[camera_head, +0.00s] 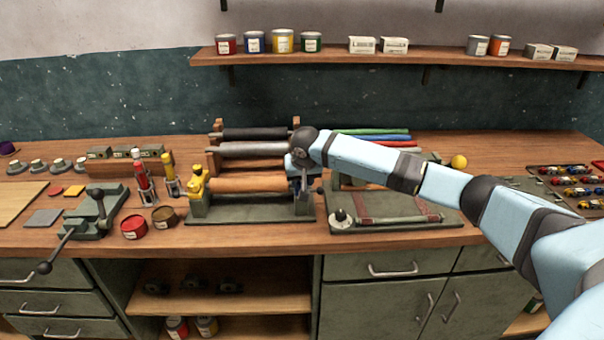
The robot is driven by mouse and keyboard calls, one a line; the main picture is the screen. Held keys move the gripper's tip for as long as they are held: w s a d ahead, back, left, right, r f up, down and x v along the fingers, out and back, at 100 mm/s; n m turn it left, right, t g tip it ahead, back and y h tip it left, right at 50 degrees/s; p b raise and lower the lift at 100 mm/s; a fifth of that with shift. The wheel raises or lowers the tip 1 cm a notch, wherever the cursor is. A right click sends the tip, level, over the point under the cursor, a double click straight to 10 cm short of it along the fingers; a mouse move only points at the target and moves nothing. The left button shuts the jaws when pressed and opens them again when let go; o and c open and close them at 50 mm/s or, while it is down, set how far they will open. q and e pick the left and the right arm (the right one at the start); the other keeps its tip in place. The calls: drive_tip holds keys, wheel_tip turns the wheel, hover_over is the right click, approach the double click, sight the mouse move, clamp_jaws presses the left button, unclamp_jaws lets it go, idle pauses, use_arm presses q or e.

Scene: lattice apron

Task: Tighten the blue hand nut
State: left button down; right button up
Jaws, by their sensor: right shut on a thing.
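A stand with a wooden roller (247,183) lies on the workbench, on a dark green base (250,214). A yellow hand nut (197,184) is at the roller's left end. The blue hand nut (295,162) is at its right end, mostly hidden by my right arm's wrist. My right gripper (301,172) comes in from the right, pointing down at that end post, and is shut on the blue nut; its fingers are largely hidden. My left gripper is not in view.
A rack with dark and grey rollers (255,134) stands behind. A vise (95,212) with a long lever, a red tin (134,228) and a red bottle (141,176) are at left. A flat green board (390,222) lies at right under my arm.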

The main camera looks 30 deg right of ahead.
drive_tip(key=m+p, duration=0.1)
drive_tip(key=p, duration=0.1)
drive_tip(key=m+h+p, duration=0.1)
drive_tip(key=m+p, duration=0.1)
drive_tip(key=p, duration=0.1)
drive_tip(key=m+g+p, duration=0.1)
drive_tip(key=m+p, duration=0.1)
drive_tip(key=shift+w+a+r+h, duration=0.1)
drive_tip(key=shift+a+r+h, duration=0.1)
drive_tip(key=shift+r+h, duration=0.1)
drive_tip(key=shift+f+m+g+p, duration=0.1)
drive_tip(key=shift+m+g+p, duration=0.2)
drive_tip(key=shift+m+p, duration=0.65)
drive_tip(key=shift+w+f+m+g+h+p, duration=0.15)
drive_tip(key=shift+m+g+h+p, duration=0.25)
drive_tip(key=shift+m+p, duration=0.75)
drive_tip(key=o, duration=0.9)
drive_tip(key=shift+o, duration=0.2)
